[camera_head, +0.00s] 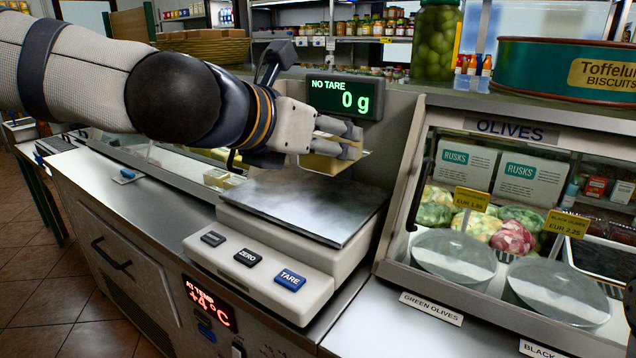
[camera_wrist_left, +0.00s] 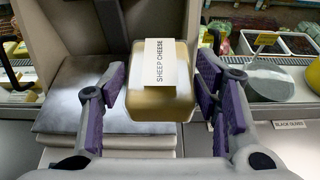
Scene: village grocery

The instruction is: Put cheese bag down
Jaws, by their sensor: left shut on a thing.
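My left gripper (camera_head: 345,139) reaches in from the left and is shut on the cheese bag (camera_head: 325,164), a yellowish block held above the metal weighing plate (camera_head: 300,212) of the scale. In the left wrist view the cheese bag (camera_wrist_left: 158,98) sits between the purple-padded fingers of the left gripper (camera_wrist_left: 160,105), with a label reading "SHEEP CHEESE". The scale's display (camera_head: 345,98) reads "NO TARE" and 0 g. The plate is bare. My right gripper is not in view.
The scale's front has ZERO and TARE (camera_head: 290,280) buttons. An olive display case (camera_head: 500,128) stands close on the right, with a green biscuit tin (camera_head: 530,62) and an olive jar (camera_head: 436,40) above. The counter left of the scale (camera_head: 110,180) has free room.

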